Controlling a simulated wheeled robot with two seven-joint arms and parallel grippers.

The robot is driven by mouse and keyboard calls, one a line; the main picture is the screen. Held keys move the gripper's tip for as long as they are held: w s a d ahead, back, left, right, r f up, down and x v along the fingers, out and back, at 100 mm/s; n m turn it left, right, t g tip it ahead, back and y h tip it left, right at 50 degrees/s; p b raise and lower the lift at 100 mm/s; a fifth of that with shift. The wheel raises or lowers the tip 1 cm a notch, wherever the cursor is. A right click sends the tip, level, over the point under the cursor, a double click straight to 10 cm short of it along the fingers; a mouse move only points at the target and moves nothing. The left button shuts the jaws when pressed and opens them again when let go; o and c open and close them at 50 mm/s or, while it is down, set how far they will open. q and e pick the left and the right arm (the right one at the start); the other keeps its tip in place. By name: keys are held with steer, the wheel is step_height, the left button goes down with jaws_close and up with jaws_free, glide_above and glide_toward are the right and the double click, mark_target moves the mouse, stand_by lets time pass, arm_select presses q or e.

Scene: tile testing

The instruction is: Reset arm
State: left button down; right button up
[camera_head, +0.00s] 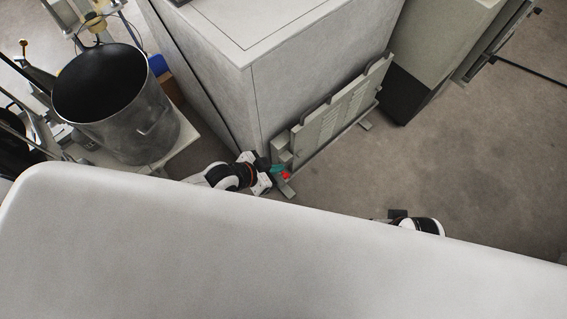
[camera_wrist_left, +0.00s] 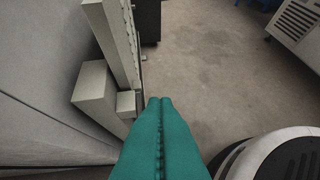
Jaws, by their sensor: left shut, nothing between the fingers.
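My left arm comes in from the left in the head view. My left gripper (camera_head: 277,169) has teal fingers that are shut with nothing between them. The closed teal fingers also fill the lower middle of the left wrist view (camera_wrist_left: 160,105). They point along the floor close beside the end of a grey slatted panel unit (camera_head: 335,107). A small red spot (camera_head: 286,175) shows next to the fingertips in the head view; I cannot tell what it belongs to. A short white and black part of my right arm shows at the lower right; its fingers do not show.
A large grey cabinet (camera_head: 207,79) stands behind the panel unit. A metal pot (camera_head: 142,124) sits on a light stand at the left. A beige and black cabinet (camera_head: 415,68) stands at the back right. Open brown floor (camera_head: 480,160) lies to the right.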

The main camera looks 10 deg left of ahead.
arm_select(q)
steer(key=shift+s+a+r, duration=0.15)
steer(key=shift+r, duration=0.05)
arm_select(e)
steer(key=shift+f, duration=0.35)
